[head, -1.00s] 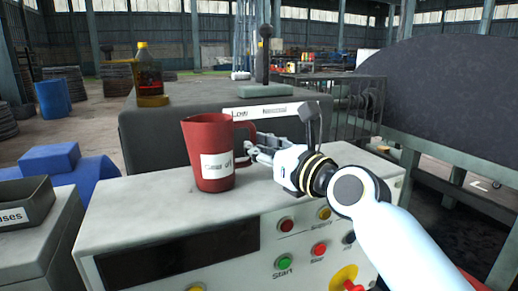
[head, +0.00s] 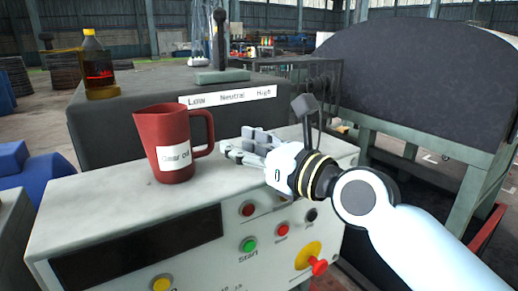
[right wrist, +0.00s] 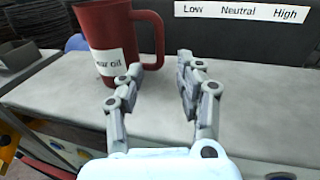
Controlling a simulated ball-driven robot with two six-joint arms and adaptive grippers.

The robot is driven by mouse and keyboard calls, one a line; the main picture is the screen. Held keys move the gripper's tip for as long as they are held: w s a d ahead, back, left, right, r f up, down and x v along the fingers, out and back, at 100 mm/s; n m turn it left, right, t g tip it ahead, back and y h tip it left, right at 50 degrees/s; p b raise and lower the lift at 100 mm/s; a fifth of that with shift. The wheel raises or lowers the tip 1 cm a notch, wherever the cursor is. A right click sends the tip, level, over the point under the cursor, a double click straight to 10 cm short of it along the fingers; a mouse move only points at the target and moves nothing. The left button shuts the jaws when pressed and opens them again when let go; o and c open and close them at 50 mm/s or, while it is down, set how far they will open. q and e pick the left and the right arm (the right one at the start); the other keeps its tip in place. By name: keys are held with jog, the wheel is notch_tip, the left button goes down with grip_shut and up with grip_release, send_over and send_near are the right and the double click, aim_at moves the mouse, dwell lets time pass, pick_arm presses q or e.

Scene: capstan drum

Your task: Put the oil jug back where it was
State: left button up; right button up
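The red oil jug (head: 170,140), labelled "Gear oil", stands upright on the light top of the control console (head: 100,205). Its handle points right. In the right wrist view the jug (right wrist: 103,30) stands beyond the left finger, with its handle near that fingertip. My right gripper (head: 238,147) is open and empty just right of the jug's handle, low over the console top. In the right wrist view its fingers (right wrist: 160,70) are spread, with bare console top between them. My left gripper is not in view.
A bottle of amber oil (head: 97,70) stands on the dark housing behind, near a lever (head: 221,45) and a "Low Neutral High" label (head: 228,97). Buttons and a red-yellow stop knob (head: 318,266) are on the console front. The console top is clear left of the jug.

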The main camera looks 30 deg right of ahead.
jog(key=v, duration=0.4)
jog(key=shift+s+p, duration=0.3)
jog(key=shift+s, duration=0.05)
